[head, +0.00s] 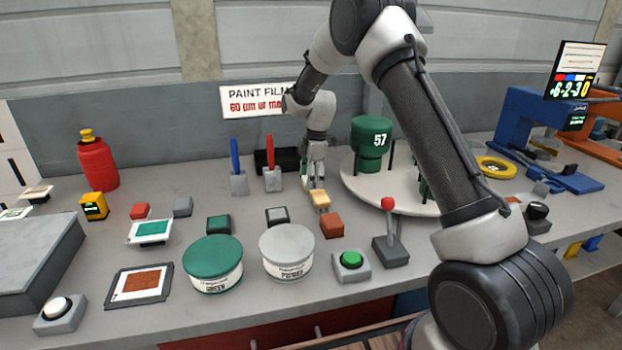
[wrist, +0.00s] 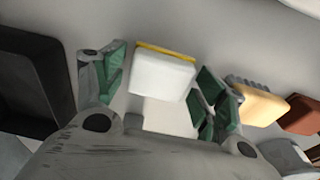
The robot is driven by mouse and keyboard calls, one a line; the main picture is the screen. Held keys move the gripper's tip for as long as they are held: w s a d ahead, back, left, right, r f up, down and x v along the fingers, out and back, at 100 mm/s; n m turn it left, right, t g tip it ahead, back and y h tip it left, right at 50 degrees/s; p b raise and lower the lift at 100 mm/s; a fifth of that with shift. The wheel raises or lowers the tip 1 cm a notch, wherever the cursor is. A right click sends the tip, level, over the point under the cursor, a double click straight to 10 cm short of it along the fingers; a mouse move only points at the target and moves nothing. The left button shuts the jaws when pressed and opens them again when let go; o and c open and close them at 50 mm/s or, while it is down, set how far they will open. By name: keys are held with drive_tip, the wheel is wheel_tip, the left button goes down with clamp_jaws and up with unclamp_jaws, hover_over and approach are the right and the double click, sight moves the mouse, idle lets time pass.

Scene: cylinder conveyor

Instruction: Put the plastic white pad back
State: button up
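The white pad (wrist: 163,76), a white block with a yellow edge along its far side, lies on the table in the wrist view. My gripper (wrist: 160,88) is open, with its green-lined fingers on either side of the pad and a visible gap at each side. In the head view my gripper (head: 314,182) points down at the table, between the black box (head: 262,158) and a tan block (head: 320,200). It hides most or all of the white pad there. A pale flat patch (wrist: 168,117) shows just below the pad in the wrist view.
The tan block (wrist: 258,103) and a red-brown block (wrist: 303,116) sit close to the right finger. The black box (wrist: 38,75) is at left. The white turntable (head: 362,182) with a green cylinder (head: 372,138) stands right of my gripper. Two upright-handled tools (head: 272,178) are at left.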

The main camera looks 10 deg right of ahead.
drive_tip(key=shift+r, duration=0.1)
wheel_tip(320, 180, up, 12)
drive_tip(key=d, duration=0.2)
drive_tip(key=s+d+r+m+t, duration=0.1)
drive_tip(key=s+d+r+m, duration=0.4)
drive_tip(key=s+r, duration=0.55)
drive_tip(key=s+d+m+t, duration=0.1)
drive_tip(key=s+m, duration=0.3)
drive_tip(key=s, duration=0.6)
drive_tip(key=s+d+m+t+h, duration=0.1)
drive_tip(key=s+d+m, duration=0.3)
drive_tip(key=s, duration=0.7)
drive_tip(key=s+d+r+m+t, duration=0.1)
drive_tip(key=s+m, duration=0.4)
drive_tip(key=s, duration=0.5)
drive_tip(key=shift+s+d, duration=0.3)
drive_tip(key=shift+d, duration=0.55)
